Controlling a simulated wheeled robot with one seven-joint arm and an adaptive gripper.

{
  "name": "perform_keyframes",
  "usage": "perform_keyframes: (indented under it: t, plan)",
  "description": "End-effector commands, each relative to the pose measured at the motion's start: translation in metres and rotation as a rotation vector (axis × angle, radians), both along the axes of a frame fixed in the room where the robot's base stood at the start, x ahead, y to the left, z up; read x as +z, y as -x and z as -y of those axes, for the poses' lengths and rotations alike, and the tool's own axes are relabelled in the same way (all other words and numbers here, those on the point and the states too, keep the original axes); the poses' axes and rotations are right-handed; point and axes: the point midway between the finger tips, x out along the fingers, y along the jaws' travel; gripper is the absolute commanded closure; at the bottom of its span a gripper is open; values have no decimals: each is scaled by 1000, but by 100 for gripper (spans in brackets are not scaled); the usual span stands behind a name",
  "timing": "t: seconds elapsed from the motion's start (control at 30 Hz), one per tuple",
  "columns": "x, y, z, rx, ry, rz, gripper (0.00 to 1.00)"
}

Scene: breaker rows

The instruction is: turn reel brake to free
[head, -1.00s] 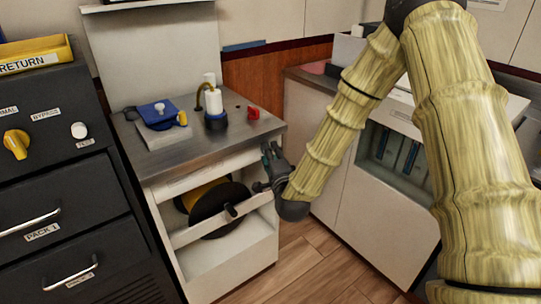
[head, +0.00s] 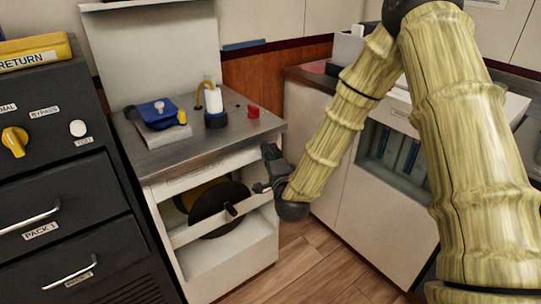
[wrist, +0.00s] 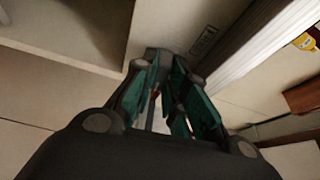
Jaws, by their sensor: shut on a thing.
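The cable reel (head: 207,212), a black disc with yellow behind it, sits in the open bay of the white cabinet under the steel worktop. My gripper (head: 265,170) is at the bay's right front edge, just below the worktop corner. It is shut on a small part there, taken to be the reel brake, which the fingers mostly hide. A small dark stub shows left of the gripper in the head view; I cannot tell whether it is the brake or a finger. In the wrist view my gripper (wrist: 168,78) shows teal pads close together, with the held part barely visible.
A pale crossbar (head: 190,234) runs in front of the reel. On the worktop (head: 205,146) stand a blue device (head: 158,112), a white bottle-like item (head: 214,102) and a red piece (head: 253,111). A black drawer cabinet (head: 60,190) stands left, a white cabinet right. Wooden floor lies between.

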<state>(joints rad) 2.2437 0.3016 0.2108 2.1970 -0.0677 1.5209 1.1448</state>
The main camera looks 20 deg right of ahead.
Motion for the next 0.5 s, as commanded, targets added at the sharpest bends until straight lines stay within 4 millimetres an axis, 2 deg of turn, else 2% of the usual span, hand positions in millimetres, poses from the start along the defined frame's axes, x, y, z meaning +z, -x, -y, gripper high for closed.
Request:
perform_keyframes:
  t: [0.5]
  plan:
    - [-8, 0, 0, 2, 416, 150, 100]
